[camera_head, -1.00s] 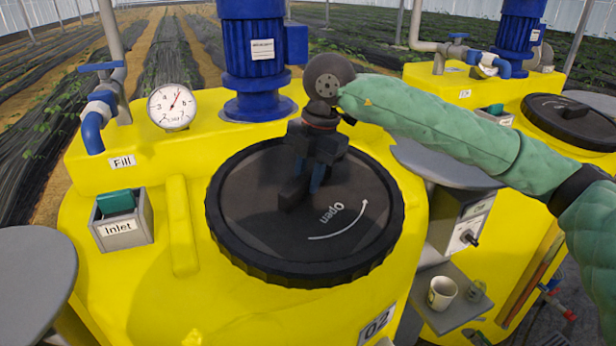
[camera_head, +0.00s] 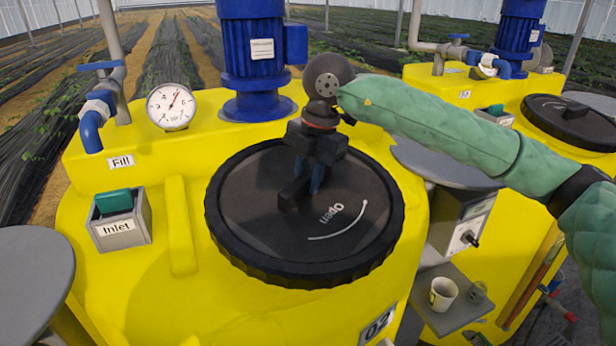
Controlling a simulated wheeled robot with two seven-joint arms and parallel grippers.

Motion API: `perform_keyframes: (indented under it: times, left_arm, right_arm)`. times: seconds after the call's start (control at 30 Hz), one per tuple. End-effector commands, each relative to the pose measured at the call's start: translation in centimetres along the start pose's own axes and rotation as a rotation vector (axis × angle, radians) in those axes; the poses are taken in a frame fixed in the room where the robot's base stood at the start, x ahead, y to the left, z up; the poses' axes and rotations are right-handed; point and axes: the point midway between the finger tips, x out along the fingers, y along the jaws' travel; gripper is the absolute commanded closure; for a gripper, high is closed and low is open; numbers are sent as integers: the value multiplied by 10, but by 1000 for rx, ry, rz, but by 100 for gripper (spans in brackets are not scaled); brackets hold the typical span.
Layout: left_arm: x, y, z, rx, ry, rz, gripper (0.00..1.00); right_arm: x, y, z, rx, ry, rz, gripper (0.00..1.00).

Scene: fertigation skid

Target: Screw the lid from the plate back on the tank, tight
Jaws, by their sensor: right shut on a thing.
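The black round lid (camera_head: 270,238) with ribbed rim lies flat over the opening of the yellow tank (camera_head: 130,270), which bears the label 02. The word "Open" and a curved white arrow show on the lid's right part. My right gripper (camera_head: 303,190) points down onto the lid's middle and is shut on its raised grip bar, most of which it hides. The right arm, in a green sleeve, comes in from the right. The threads under the lid are hidden. My left gripper is not in view.
A grey round plate (camera_head: 450,165) is partly behind my right arm, and another (camera_head: 32,280) is at the left edge. A blue motor (camera_head: 255,60), a gauge (camera_head: 171,106) and an inlet box (camera_head: 119,222) surround the lid. A mug (camera_head: 442,293) stands on a low shelf.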

Motion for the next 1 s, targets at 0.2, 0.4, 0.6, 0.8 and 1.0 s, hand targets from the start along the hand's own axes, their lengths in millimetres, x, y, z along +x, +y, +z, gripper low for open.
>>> perform_keyframes:
  times: [0.2, 0.4, 0.6, 0.8, 1.0]
  left_arm:
    - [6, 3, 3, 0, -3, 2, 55]
    - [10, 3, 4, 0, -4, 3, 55]
    - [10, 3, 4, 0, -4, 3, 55]
    - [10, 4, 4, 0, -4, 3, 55]
    - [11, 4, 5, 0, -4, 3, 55]
  right_arm:
    - [0, 0, 0, 0, -1, 2, 99]
    - [0, 0, 0, 0, -1, 2, 99]
    - [-1, 0, 0, 0, -1, 2, 99]
    - [-1, 0, 0, 0, -1, 2, 99]
    - [0, 0, 1, 0, 0, 2, 99]
